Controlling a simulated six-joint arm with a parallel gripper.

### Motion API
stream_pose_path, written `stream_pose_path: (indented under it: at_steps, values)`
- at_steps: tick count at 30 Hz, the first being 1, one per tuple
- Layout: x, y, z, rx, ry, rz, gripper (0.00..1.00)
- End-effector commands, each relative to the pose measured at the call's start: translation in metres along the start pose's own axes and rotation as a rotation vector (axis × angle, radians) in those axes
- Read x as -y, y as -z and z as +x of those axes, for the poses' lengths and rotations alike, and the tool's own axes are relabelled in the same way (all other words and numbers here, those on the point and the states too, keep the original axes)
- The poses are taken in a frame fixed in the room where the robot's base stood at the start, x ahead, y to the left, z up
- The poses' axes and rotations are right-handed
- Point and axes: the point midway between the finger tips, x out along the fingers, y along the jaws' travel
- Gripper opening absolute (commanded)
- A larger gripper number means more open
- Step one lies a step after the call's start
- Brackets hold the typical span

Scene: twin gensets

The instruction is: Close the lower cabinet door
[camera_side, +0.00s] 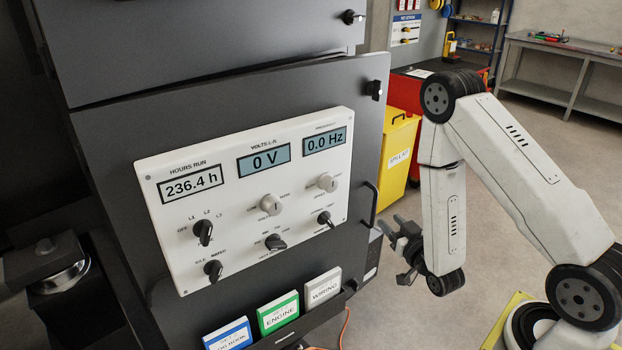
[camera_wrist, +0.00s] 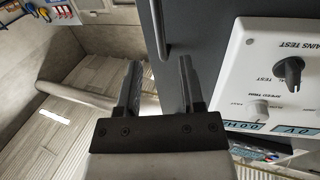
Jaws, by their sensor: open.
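The lower cabinet door (camera_side: 330,100) is a dark grey panel carrying a white control panel (camera_side: 237,237) with displays and knobs. Its free right edge reaches a little past the upper door's edge, so it appears to stand somewhat open. A dark bar handle (camera_side: 371,205) is on that right edge. My gripper (camera_side: 396,247) is to the right of the door's lower right edge, open and empty. In the wrist view the fingers of my gripper (camera_wrist: 158,62) are apart, with the handle (camera_wrist: 161,32) beyond them and the door (camera_wrist: 198,45) by the right finger. Contact cannot be told.
The upper door (camera_side: 200,40) is directly above. Several binders (camera_side: 278,312) sit in a rack at the door's bottom. A yellow bin (camera_side: 400,150) and red cabinet (camera_side: 404,92) stand behind. A workbench (camera_side: 560,65) is at the back right, with clear floor before it.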

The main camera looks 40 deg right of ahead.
Motion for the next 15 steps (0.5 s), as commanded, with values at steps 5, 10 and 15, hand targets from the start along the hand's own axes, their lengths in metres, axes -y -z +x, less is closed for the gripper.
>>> stream_pose_path:
  at_steps: [5, 10, 15]
  values:
    - [0.0, 0.0, 0.007, -0.001, 0.0, 0.0, 0.5]
    - [0.0, 0.001, 0.022, -0.003, -0.001, 0.0, 0.5]
    - [0.0, 0.001, 0.043, -0.003, -0.001, 0.001, 0.5]
